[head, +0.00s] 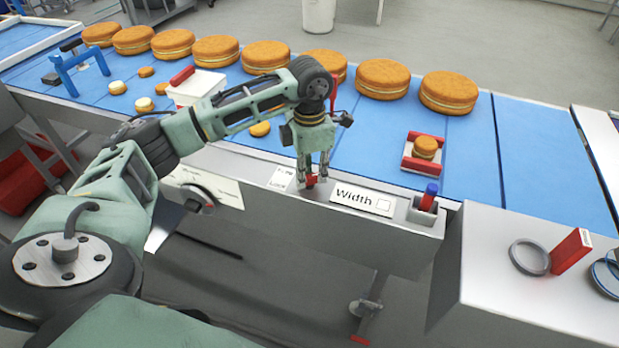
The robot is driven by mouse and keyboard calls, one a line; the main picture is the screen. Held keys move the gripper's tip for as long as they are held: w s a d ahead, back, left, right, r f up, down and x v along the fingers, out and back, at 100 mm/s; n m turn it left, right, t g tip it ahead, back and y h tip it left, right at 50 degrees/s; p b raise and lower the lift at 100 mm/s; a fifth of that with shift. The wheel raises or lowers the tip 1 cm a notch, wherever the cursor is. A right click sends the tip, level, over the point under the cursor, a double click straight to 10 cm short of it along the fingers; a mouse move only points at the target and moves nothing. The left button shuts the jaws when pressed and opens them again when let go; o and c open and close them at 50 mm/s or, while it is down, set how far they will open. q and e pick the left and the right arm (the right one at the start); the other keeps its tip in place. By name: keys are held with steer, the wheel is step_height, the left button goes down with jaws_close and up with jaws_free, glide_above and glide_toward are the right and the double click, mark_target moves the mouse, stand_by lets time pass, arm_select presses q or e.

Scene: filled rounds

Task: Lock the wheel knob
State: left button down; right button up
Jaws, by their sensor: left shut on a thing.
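My left gripper (312,176) reaches down to the front rail of the conveyor and is shut on a small red knob (311,182). The fingers hide part of this knob, so its exact shape and turn cannot be told. A small white label (282,178) with faint lettering lies just left of the fingers. A white plate marked "Width" (361,199) lies just right of them. A dark round wheel knob (199,199) sits on the machine's front farther left, apart from the gripper. My right gripper is not in view.
Large round sponge cakes (265,56) stand in a row along the far side of the blue belt (470,150). A red and white holder (424,153) carries a small cake. A red and blue piece (429,197) stands in a grey socket. A grey ring (529,257) and red block (571,250) lie at right.

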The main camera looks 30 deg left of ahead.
mark_target(309, 176)
arm_select(q)
steer(key=m+b, duration=0.2)
steer(key=m, duration=0.1)
steer(key=shift+f+m, duration=0.1)
steer(key=shift+m, duration=0.3)
steer(key=shift+m+b, duration=1.05)
steer(key=shift+m, duration=0.85)
steer(key=shift+r, duration=0.2)
steer(key=shift+m, duration=0.3)
steer(key=c, duration=1.7)
jaws_free()
step_height(309, 176, up, 12)
steer(key=shift+f, duration=0.1)
